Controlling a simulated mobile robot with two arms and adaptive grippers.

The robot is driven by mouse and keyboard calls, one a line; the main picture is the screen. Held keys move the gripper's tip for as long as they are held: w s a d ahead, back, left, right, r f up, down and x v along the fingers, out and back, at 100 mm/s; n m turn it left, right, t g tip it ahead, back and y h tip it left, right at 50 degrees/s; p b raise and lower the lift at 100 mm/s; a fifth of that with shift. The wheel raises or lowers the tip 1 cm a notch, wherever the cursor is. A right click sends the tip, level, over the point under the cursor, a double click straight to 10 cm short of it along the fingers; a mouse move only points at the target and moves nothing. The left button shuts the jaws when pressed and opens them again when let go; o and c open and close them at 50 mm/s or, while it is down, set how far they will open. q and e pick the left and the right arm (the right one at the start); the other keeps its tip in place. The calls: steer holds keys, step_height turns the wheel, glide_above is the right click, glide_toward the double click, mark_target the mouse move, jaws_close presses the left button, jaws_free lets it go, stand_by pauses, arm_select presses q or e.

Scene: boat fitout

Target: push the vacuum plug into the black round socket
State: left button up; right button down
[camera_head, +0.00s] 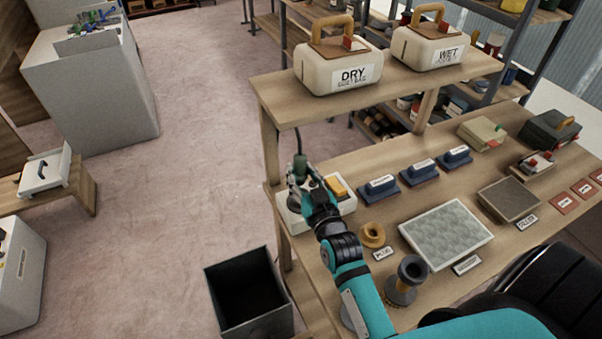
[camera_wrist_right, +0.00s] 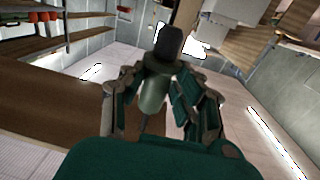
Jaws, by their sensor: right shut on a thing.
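The vacuum plug (camera_head: 300,166) is a dark green cylinder with a dark cable rising from its top. My right gripper (camera_head: 302,181) is shut on it, above the left end of a white box (camera_head: 338,208) with a yellow switch (camera_head: 336,187). In the right wrist view the fingers (camera_wrist_right: 168,97) close around the plug's green body (camera_wrist_right: 155,95), and its black end (camera_wrist_right: 168,42) sticks out beyond them. The black round socket is not clearly visible; gripper and plug cover that end of the box. I cannot tell whether the plug touches it. My left gripper is not in view.
The workbench (camera_head: 385,215) carries blue sanding blocks (camera_head: 421,172), a grey mesh pad (camera_head: 446,234), a tan ring (camera_head: 372,235) and a dark spool (camera_head: 405,280). A shelf with DRY (camera_head: 340,65) and WET (camera_head: 440,49) canisters overhangs it. A black bin (camera_head: 247,292) stands left.

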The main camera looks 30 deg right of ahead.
mark_target(301, 182)
steer(key=shift+f+b, duration=1.5)
steer(key=shift+f, duration=0.2)
steer(key=shift+r, duration=0.25)
steer(key=shift+p, duration=0.35)
steer(key=shift+p, duration=0.65)
steer(key=shift+f+b, duration=1.4)
steer(key=shift+f, duration=0.75)
steer(key=shift+f, duration=0.1)
